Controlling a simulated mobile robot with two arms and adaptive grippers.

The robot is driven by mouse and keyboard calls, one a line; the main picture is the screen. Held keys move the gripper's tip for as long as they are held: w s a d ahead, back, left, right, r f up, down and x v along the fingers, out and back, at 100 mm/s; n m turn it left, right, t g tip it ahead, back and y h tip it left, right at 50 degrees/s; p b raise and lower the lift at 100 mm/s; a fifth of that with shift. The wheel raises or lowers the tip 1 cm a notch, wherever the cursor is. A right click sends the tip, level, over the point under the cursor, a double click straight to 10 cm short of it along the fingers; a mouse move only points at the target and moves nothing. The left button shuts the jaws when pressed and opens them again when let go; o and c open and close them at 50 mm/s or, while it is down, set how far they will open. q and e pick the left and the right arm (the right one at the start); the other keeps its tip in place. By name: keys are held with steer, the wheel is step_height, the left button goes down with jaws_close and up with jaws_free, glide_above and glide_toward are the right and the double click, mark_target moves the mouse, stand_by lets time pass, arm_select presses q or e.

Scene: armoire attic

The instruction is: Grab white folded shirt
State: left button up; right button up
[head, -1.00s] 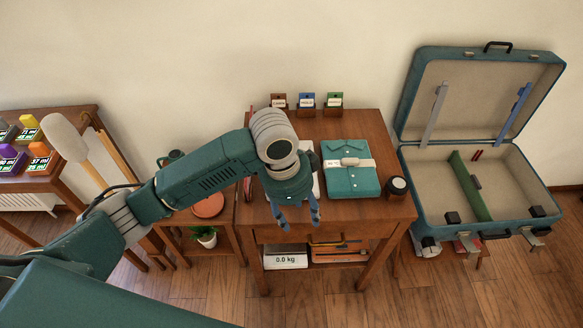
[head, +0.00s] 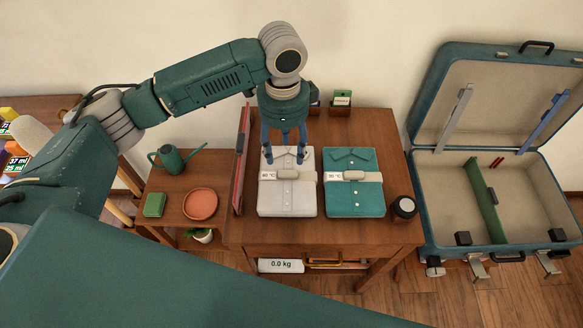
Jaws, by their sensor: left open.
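The white folded shirt (head: 287,200) lies flat on the wooden table, with a paper band and a small tag across it. My left gripper (head: 285,158) is open, fingers pointing down, over the upper part of the white shirt near its collar. Whether the fingertips touch the shirt I cannot tell. A teal folded shirt (head: 354,199) with a similar band lies just to its right. My right gripper is not in view.
An open suitcase (head: 430,200) stands at the right. A dark round jar (head: 404,207) sits at the table's right edge. A red upright panel (head: 241,160) stands left of the white shirt. A lower side table holds a watering can (head: 172,159) and a terracotta saucer (head: 200,204).

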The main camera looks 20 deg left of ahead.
arm_select(q)
glide_above(288, 174)
steer(key=f, duration=0.4)
steer(key=shift+s+a, duration=0.3)
steer(key=shift+f, duration=0.4)
steer(key=f, duration=0.1)
steer(key=f+p, duration=0.1)
steer(key=f, duration=0.2)
steer(key=shift+w+d+f, duration=0.2)
steer(key=shift+d+f, duration=0.1)
steer(key=shift+f, duration=0.05)
jaws_close()
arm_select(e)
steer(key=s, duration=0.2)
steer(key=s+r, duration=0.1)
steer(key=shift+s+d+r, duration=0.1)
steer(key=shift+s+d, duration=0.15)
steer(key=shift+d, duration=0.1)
